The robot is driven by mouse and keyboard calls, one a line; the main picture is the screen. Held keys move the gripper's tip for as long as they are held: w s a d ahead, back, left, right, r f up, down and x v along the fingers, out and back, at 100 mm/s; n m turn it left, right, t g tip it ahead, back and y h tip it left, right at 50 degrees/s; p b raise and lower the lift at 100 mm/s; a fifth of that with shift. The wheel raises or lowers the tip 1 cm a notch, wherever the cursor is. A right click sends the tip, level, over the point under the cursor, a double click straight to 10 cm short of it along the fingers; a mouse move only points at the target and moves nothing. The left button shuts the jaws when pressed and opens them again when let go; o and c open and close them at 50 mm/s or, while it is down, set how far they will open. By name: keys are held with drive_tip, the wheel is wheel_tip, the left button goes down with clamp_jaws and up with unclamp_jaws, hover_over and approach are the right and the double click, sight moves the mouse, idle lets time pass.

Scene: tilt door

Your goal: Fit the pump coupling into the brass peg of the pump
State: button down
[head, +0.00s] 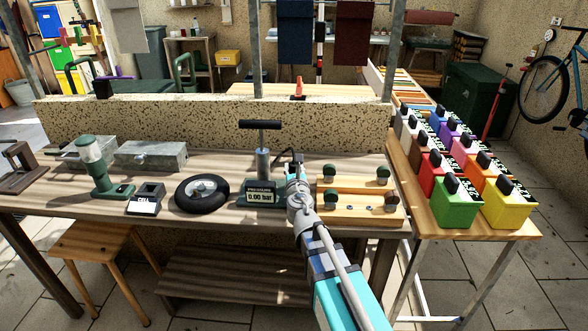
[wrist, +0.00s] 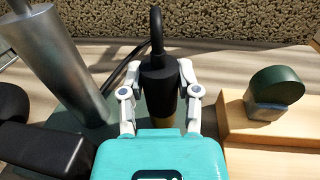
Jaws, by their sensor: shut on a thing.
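My gripper (wrist: 158,97) is shut on the black pump coupling (wrist: 158,72), with one pale finger on each side. A black hose (wrist: 155,25) rises from the coupling's top. A small brass-coloured part (wrist: 182,112), probably the brass peg, shows just below the coupling. My gripper's body partly hides it, and I cannot tell whether the coupling sits on it. The pump's metal cylinder (wrist: 65,75) stands left of the coupling. In the head view, the pump (head: 262,166) has a black T-handle and a display reading 0.00 bar; my gripper (head: 293,172) is at its right side.
A wheel (head: 202,194) lies left of the pump. Wooden blocks with green knobs (head: 355,178) stand close on the right, also seen in the wrist view (wrist: 270,130). Coloured bins (head: 455,200) stand at far right. A low speckled wall (head: 200,122) runs behind the bench.

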drive_tip(key=shift+f+b, duration=0.6)
drive_tip(key=shift+c, duration=1.3)
unclamp_jaws()
drive_tip(key=shift+s, duration=0.1)
drive_tip(key=shift+s+d, duration=0.15)
drive_tip(key=shift+s, duration=1.7)
drive_tip(key=shift+s+d, duration=0.1)
drive_tip(key=shift+s, duration=1.75)
